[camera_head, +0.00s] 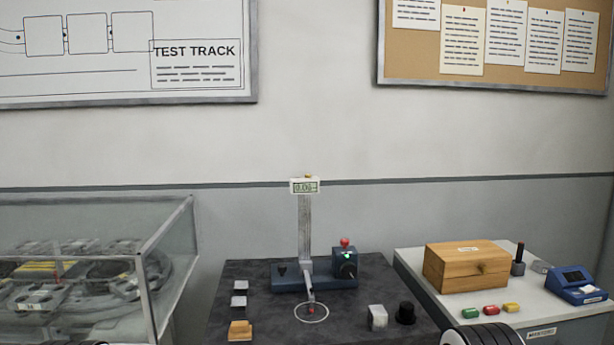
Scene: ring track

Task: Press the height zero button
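A height gauge stands on the dark table, with a blue base (290,284) and an upright grey column (305,230). A small display (304,186) sits at the top of the column; its digits are too small to read surely. A small yellowish button (308,176) is on top of the display; its label cannot be read. A probe arm (308,283) slants down to a white circle (311,320) on the table. A control box (345,270) with a red-topped lever (344,242) and a green light stands at the base's right.
Small blocks (240,287) lie left on the dark table (260,325); a metal cube (377,317) and black knob (405,313) stand right. A glass case (170,235) is left. A white bench (420,270) holds a wooden box (465,266) and blue device (578,285).

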